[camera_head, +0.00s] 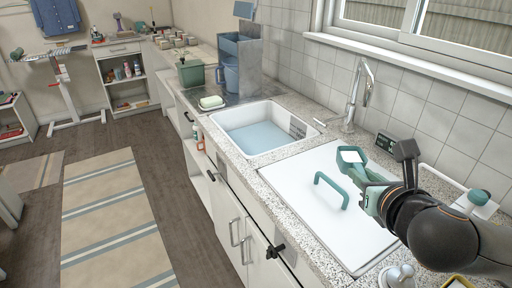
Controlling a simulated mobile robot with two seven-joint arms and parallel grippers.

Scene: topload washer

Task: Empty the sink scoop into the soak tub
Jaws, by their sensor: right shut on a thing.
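My right gripper (372,190) is shut on the handle of a teal scoop. The scoop (351,156) has a squarish head with a pale inside and is held above the white panel at the right. I cannot tell from here how much is in it. A white sink basin (291,114) with pale blue water (258,137) is set in the counter, left of and beyond the scoop; it may be the soak tub. The scoop is apart from it, not over it. My left gripper is out of view.
A white panel (310,215) with a teal handle (331,191) covers the counter beside the basin. A steel tap (358,95) stands behind. A soap dish (211,103), green bin (190,73) and blue jug (229,76) stand beyond the basin. Window and tiled wall bound the right.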

